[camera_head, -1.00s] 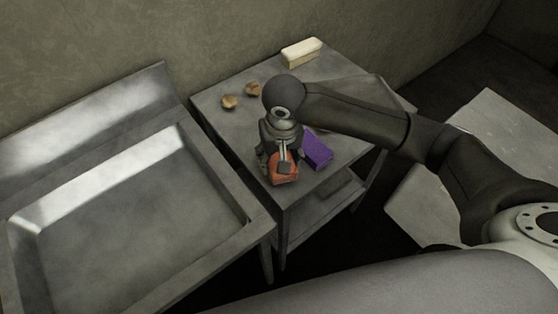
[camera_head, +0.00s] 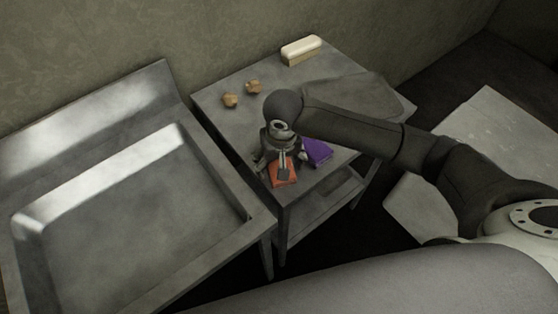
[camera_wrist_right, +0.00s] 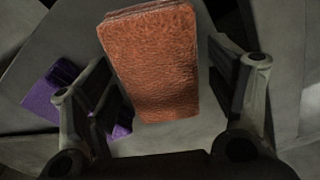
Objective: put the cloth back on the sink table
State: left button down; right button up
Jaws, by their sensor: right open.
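An orange-red folded cloth (camera_head: 284,174) lies on the small metal table (camera_head: 222,123) beside the sink, near its front corner. My right gripper (camera_head: 283,165) is over the cloth. In the right wrist view the cloth (camera_wrist_right: 153,62) shows between the two spread fingers of the right gripper (camera_wrist_right: 165,95), with a gap at each side. A purple object (camera_head: 317,152) lies close to the right of the cloth; it also shows in the wrist view (camera_wrist_right: 45,100), partly hidden behind a finger. My left gripper is not in view.
A metal sink (camera_head: 125,235) stands to the left of the table. Two small brown pieces (camera_head: 241,94) and a cream block (camera_head: 301,50) lie toward the table's back. A pale slab (camera_head: 490,140) is at the right, partly behind my arm.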

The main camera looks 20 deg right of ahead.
jog(key=shift+r, duration=0.35)
notch_tip(320, 180, up, 12)
jog(key=s+b, duration=0.1)
jog(key=b, duration=0.1)
jog(key=shift+s+f, duration=0.25)
dwell(0.3)
